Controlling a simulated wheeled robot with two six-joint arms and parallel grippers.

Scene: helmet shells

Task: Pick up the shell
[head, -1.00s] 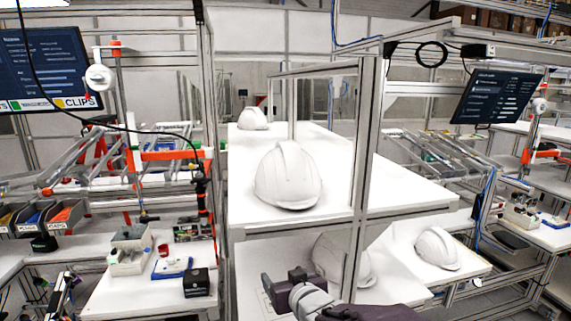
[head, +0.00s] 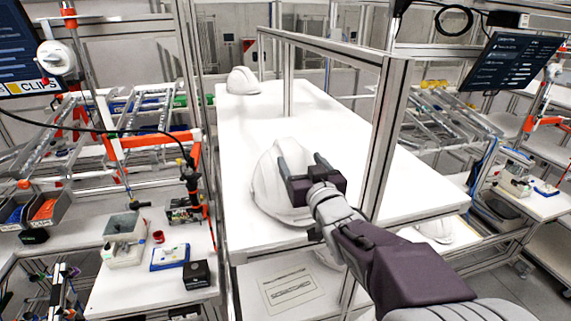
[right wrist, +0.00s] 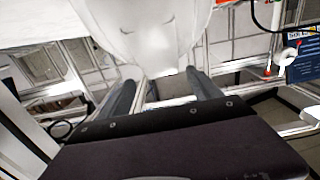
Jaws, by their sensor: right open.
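A white helmet shell (head: 264,185) sits on the upper white shelf near its front edge. My right gripper (head: 304,158) is raised in front of it and hides part of its right side. In the right wrist view the shell (right wrist: 145,30) fills the top middle, just beyond the fingertips. The two fingers of the right gripper (right wrist: 160,85) are apart with nothing held between them. I cannot tell whether a finger touches the shell. My left gripper is not in view.
Another shell (head: 243,80) stands at the far end of the shelf (head: 330,130). A shell (head: 436,230) shows partly on the lower right surface. A metal post (head: 386,140) rises close to my right arm. The shelf's middle is clear.

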